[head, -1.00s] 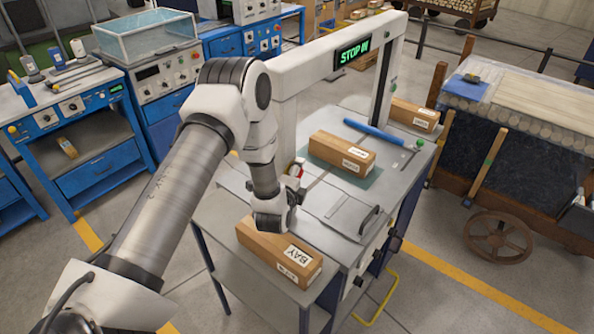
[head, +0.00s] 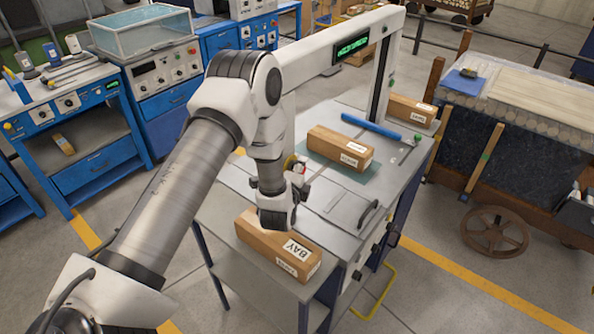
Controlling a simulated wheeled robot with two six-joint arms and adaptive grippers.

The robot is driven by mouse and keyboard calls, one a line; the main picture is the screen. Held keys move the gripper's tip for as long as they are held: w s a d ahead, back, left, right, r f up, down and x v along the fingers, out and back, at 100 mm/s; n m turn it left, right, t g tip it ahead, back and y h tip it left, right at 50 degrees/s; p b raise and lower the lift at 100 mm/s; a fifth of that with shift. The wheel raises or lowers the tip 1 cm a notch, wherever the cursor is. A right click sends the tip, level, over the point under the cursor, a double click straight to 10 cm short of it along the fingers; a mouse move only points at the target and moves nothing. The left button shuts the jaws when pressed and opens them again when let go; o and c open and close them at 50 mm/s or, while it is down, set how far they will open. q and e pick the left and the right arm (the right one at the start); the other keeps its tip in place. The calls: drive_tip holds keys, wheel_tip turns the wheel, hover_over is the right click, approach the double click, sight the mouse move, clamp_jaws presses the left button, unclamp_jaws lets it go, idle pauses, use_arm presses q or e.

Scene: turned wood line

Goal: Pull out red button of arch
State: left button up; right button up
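The white arch (head: 325,57) stands over the grey machine table, with a green-lit display (head: 351,47) on its top beam. A small red button (head: 299,168) with some yellow beside it shows low at the arch's near post, partly hidden by my arm. My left gripper (head: 299,186) is right at the button, just below it in the picture. Its fingers are small and mostly hidden by the wrist, so I cannot tell whether they touch or grip the button. My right gripper is out of view.
A wooden block labelled BAY (head: 262,240) lies on the near shelf, close under my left wrist. Another block (head: 340,147) lies on the table under the arch, and a third (head: 411,110) lies beyond it. A blue bar (head: 371,126) lies behind the middle block.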

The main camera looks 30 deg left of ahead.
use_arm(q)
drive_tip(key=shift+o, duration=0.7)
drive_tip(key=shift+w+d, duration=0.1)
drive_tip(key=shift+w, duration=0.05)
drive_tip(key=shift+w+d+f, duration=0.1)
drive_tip(key=shift+w+f, duration=0.05)
drive_tip(key=v, duration=1.2)
